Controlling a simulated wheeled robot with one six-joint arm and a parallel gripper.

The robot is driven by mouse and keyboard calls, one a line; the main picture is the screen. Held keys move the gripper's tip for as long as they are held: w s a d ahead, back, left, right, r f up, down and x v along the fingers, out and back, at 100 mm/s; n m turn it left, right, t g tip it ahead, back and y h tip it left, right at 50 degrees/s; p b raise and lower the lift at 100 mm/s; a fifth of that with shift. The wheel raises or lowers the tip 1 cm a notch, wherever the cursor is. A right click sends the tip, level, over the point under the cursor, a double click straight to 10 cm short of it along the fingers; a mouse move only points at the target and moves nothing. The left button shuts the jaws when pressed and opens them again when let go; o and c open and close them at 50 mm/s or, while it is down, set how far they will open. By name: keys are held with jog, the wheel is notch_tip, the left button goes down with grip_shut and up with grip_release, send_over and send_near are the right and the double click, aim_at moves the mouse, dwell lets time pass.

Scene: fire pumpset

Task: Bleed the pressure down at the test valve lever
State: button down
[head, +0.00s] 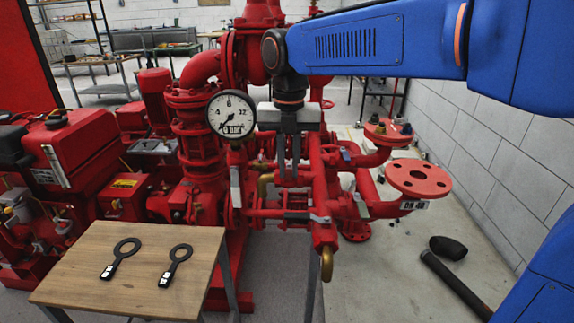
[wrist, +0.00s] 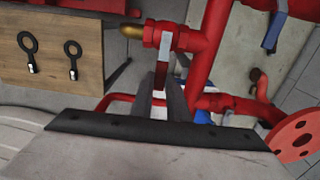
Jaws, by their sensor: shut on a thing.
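My gripper (head: 288,172) points down in front of the red pipework, right of the pressure gauge. In the wrist view, my gripper (wrist: 168,88) has its two dark fingers closed together around the test valve lever (wrist: 165,65), a narrow flat grey and red handle. The lever joins a red valve body (wrist: 167,36) with a brass end (wrist: 132,31) on its left. In the head view the fingers largely hide the held lever. The round pressure gauge (head: 231,115) has a white face and a dark needle; its exact reading is too small to tell.
A wooden table (head: 75,255) at the front left holds two black ring-shaped tags. Other valve levers, one grey (head: 305,217), and pipes crowd around my gripper. A red flange (head: 418,178) stands to the right.

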aim_at(288, 175)
jog(key=c, duration=1.7)
grip_release()
notch_tip(288, 175, up, 18)
jog(key=shift+f, duration=0.2)
